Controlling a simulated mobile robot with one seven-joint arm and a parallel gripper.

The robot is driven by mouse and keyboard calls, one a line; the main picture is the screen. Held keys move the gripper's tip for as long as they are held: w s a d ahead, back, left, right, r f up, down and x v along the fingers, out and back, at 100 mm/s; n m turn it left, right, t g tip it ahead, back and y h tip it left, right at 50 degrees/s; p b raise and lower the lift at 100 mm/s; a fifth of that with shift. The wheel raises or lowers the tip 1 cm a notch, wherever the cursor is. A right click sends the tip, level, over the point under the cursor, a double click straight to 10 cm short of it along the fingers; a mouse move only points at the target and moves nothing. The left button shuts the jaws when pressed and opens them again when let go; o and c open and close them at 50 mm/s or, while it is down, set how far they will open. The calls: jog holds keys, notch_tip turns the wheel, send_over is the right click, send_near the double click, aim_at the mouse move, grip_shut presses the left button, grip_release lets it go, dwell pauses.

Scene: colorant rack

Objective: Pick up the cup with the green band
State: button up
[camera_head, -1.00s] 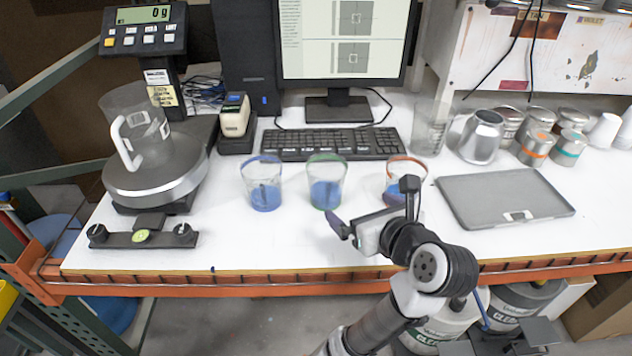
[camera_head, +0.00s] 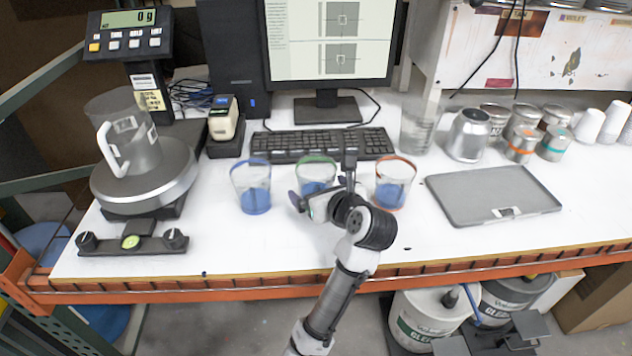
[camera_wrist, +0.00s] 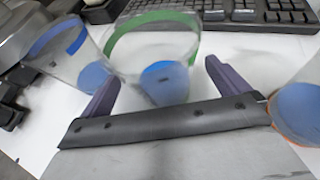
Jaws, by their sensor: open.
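The clear cup with the green band (camera_head: 317,171) stands on the white table, in the middle of a row of three cups, with blue contents at its bottom. In the wrist view the green-banded cup (camera_wrist: 160,62) is just ahead of and between my fingers, tilted in the picture. My gripper (camera_head: 302,203) is open and empty in front of this cup. In the wrist view my gripper's two purple fingers (camera_wrist: 168,88) are spread apart. My gripper and wrist partly hide the cup's lower part in the head view. I cannot tell whether a finger touches it.
A blue-banded cup (camera_head: 252,187) stands left of it and an orange-banded cup (camera_head: 393,182) to the right. A keyboard (camera_head: 322,144) lies behind. A scale (camera_head: 145,180) stands at left; a grey tray (camera_head: 490,194) lies at right.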

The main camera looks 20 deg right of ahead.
aim_at(321, 155)
jog(key=shift+c, duration=0.3)
jog(key=c, duration=1)
jog(key=shift+w+r, duration=0.1)
jog(key=shift+r, duration=0.05)
jog(key=shift+c, duration=0.3)
notch_tip(321, 155, up, 9)
